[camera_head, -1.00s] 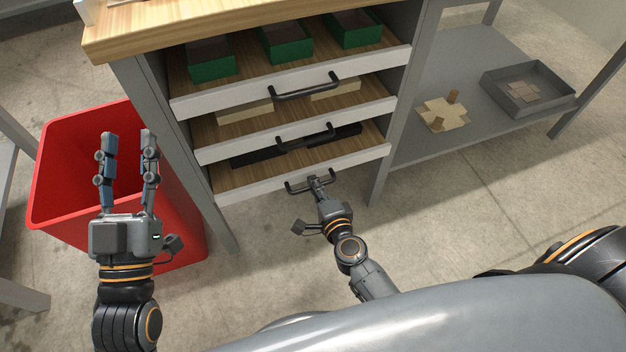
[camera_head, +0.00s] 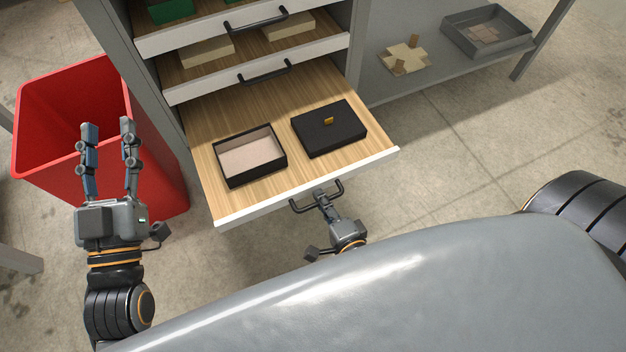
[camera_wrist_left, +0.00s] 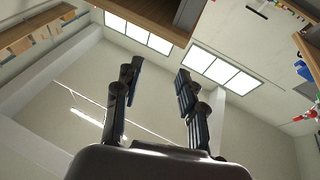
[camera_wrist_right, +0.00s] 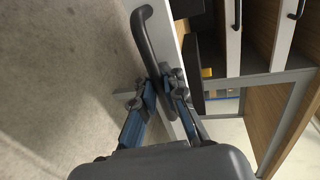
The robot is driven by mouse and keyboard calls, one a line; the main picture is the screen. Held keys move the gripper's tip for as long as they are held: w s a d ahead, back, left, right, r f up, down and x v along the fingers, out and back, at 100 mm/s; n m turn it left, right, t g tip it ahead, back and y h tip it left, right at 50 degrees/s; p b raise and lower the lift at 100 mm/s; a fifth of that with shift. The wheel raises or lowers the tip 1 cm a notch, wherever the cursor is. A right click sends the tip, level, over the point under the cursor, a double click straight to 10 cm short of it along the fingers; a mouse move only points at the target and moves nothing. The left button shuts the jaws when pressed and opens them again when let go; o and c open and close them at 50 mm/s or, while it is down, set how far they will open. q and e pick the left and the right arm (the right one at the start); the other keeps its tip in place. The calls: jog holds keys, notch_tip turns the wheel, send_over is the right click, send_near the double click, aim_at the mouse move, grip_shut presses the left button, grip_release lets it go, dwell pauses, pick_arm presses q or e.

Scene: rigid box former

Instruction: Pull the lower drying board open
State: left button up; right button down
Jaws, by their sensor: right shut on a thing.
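The lower drying board (camera_head: 250,95) is a wooden drawer with a white front, pulled well out of the grey cabinet. A black open box with a pale lining (camera_head: 250,158) and a black closed box with a small orange tab (camera_head: 330,130) lie on it. My right gripper (camera_head: 320,196) is shut on the board's black handle (camera_head: 338,187). In the right wrist view the fingers (camera_wrist_right: 165,85) close around the handle bar (camera_wrist_right: 145,40). My left gripper (camera_head: 107,130) is open and empty, upright in front of the red bin. It also shows open in the left wrist view (camera_wrist_left: 155,90).
Two boards above, the middle one (camera_head: 215,78) and the top one (camera_head: 200,32), stay further in. The red bin (camera_head: 60,90) stands left of the cabinet. A grey shelf at the right holds a tray (camera_head: 490,45) and a cardboard piece (camera_head: 403,58). Floor right of the board is clear.

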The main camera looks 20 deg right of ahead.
pick_arm(q)
jog(key=shift+s+d+r, duration=0.1)
jog(key=shift+d+r, duration=0.05)
jog(key=shift+r, duration=0.45)
pick_arm(e)
jog(key=v, duration=0.4)
jog(key=shift+f, duration=0.25)
pick_arm(q)
jog(key=shift+f, duration=0.1)
pick_arm(e)
jog(key=c, duration=1.8)
grip_release()
jog(key=shift+o, duration=0.4)
pick_arm(q)
jog(key=shift+s, duration=0.1)
pick_arm(e)
jog(key=shift+s, duration=0.1)
jog(key=v, duration=1.2)
